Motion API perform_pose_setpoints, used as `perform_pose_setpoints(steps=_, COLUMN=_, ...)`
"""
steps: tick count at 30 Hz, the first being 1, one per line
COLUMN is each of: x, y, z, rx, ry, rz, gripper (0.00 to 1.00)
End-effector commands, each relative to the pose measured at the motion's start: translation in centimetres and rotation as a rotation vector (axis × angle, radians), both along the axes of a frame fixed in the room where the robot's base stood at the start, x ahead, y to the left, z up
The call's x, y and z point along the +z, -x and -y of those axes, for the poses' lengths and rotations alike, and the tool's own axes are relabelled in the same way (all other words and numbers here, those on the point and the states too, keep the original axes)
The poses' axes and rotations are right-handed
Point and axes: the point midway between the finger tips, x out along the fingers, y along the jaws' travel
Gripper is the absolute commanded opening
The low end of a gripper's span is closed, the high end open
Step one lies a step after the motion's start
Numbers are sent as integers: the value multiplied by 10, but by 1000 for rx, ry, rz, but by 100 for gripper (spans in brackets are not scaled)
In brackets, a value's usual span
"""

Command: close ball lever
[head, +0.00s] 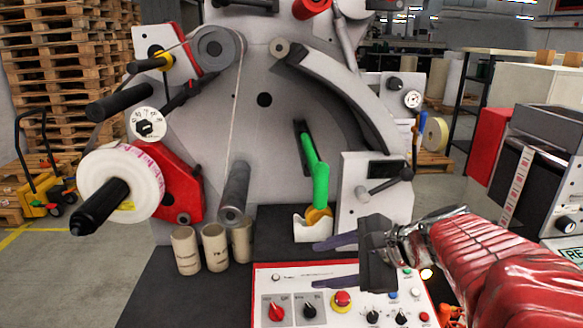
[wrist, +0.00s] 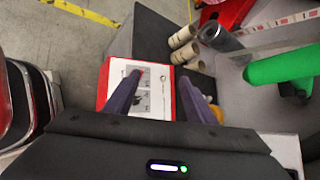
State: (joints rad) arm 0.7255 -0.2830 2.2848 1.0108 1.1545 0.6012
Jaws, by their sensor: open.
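The ball lever (head: 386,184) is a grey rod with a black ball at its right end. It is mounted on the white plate at the machine's right in the head view and slopes up to the right from its pivot. I cannot make it out in the wrist view. My gripper (head: 326,263) is open and empty, its two purple fingers pointing left below the lever, apart from it. In the wrist view the fingers (wrist: 160,78) show a gap over the control panel (wrist: 118,92).
A green handle (head: 320,183) stands left of the ball lever and shows at right in the wrist view (wrist: 285,66). The control panel (head: 330,299) with knobs and a red button is below my gripper.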

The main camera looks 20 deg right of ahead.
Motion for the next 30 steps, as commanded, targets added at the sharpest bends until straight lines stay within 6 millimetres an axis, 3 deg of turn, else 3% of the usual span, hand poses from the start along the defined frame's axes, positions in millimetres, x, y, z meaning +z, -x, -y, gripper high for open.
perform_pose_setpoints(steps=9, x=42, y=-29, z=122, rx=-441, ry=-484, rz=86, gripper=50)
perform_pose_setpoints(steps=18, x=79, y=-8, z=257, rx=-754, ry=-887, rz=261, gripper=50)
perform_pose_setpoints(steps=23, x=88, y=5, z=291, rx=-816, ry=-983, rz=318, gripper=50)
perform_pose_setpoints(steps=30, x=90, y=6, z=295, rx=-824, ry=-997, rz=327, gripper=50)
